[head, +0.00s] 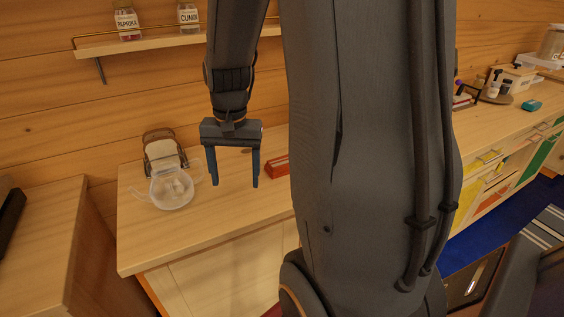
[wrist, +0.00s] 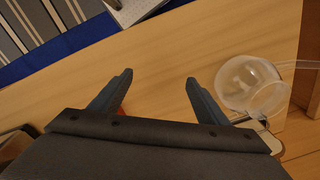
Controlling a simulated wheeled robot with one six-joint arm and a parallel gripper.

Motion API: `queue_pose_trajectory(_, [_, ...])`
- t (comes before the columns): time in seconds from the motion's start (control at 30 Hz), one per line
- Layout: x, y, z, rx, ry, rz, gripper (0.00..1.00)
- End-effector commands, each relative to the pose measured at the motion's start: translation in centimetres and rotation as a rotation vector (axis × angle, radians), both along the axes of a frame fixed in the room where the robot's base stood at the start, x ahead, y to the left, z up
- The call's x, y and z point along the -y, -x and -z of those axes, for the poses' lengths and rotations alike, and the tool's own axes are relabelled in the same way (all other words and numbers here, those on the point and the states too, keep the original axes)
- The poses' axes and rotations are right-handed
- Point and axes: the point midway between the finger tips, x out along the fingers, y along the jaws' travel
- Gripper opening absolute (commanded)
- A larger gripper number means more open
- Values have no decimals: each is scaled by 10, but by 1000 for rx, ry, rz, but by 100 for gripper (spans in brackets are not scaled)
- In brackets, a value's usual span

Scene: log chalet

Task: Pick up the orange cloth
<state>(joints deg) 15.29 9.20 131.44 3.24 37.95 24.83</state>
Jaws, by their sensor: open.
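I cannot make out an orange cloth in either view. My gripper (head: 233,183) is open and empty, pointing down above the wooden counter (head: 215,222). In the wrist view my gripper (wrist: 159,76) has bare counter between its fingers. A small red-orange block-like item (head: 277,167) lies on the counter right of the gripper, partly hidden by my arm. A sliver of red-orange shows behind the left finger in the wrist view. My arm hides much of the counter's middle.
A clear glass pot (head: 172,190) stands left of the gripper, with a dark-framed item (head: 162,152) behind it. A wall shelf (head: 150,45) holds spice jars. Jars on a tray (head: 494,92) and a teal item (head: 532,105) stand far right. The counter front is clear.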

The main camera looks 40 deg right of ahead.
Motion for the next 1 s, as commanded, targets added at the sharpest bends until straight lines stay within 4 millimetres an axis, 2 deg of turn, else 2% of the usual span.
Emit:
queue_pose_trajectory(0.03, [35, -10, -7, -9, -14, 167, 69])
queue_pose_trajectory(0.2, [123, -25, -28, -45, -66, 650, 69])
queue_pose_trajectory(0.3, [161, -25, -37, -61, -89, 853, 69])
queue_pose_trajectory(0.4, [185, -23, -43, -74, -106, 983, 69])
queue_pose_trajectory(0.57, [198, -22, -41, -83, -116, 1062, 69])
queue_pose_trajectory(0.87, [191, -22, -12, -85, -115, 1060, 69])
queue_pose_trajectory(1.0, [186, -21, 8, -88, -115, 1058, 69])
